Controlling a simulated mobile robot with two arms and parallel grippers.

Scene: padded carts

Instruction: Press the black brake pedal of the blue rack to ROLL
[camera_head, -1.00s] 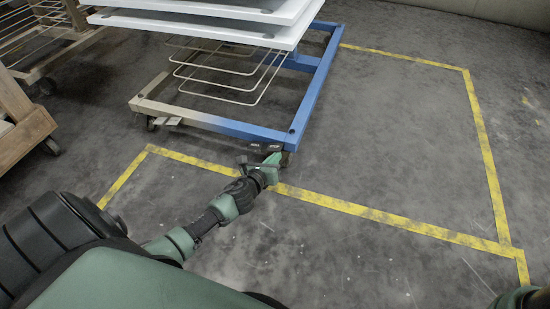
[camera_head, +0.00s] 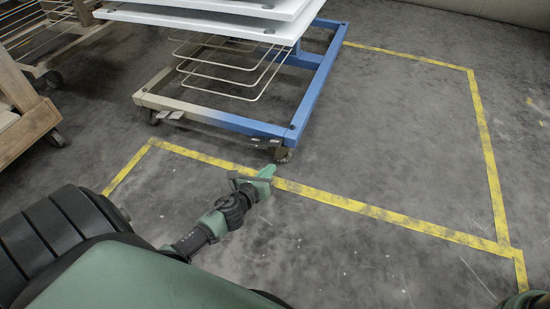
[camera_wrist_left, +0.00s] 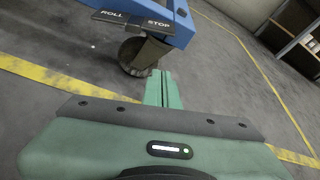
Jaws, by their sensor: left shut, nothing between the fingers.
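The blue rack (camera_head: 315,92) stands at the top, its near frame bar fading from beige to blue. Its black brake pedal (camera_head: 262,142) sits under the near right corner, above a caster (camera_head: 283,155). In the left wrist view the pedal (camera_wrist_left: 134,20) reads ROLL on its left half and STOP on its right. I cannot tell which half is down. My left gripper (camera_head: 269,170) is shut and empty, just nearer to me than the pedal and apart from it. Its green fingers (camera_wrist_left: 162,76) point at the floor by the caster. My right gripper is not recognisable.
Yellow floor tape (camera_head: 370,209) runs under my left gripper and around the right side. White shelves (camera_head: 215,18) and wire loops (camera_head: 235,80) are on the rack. A wooden cart (camera_head: 25,115) stands at left. The floor on the right is clear.

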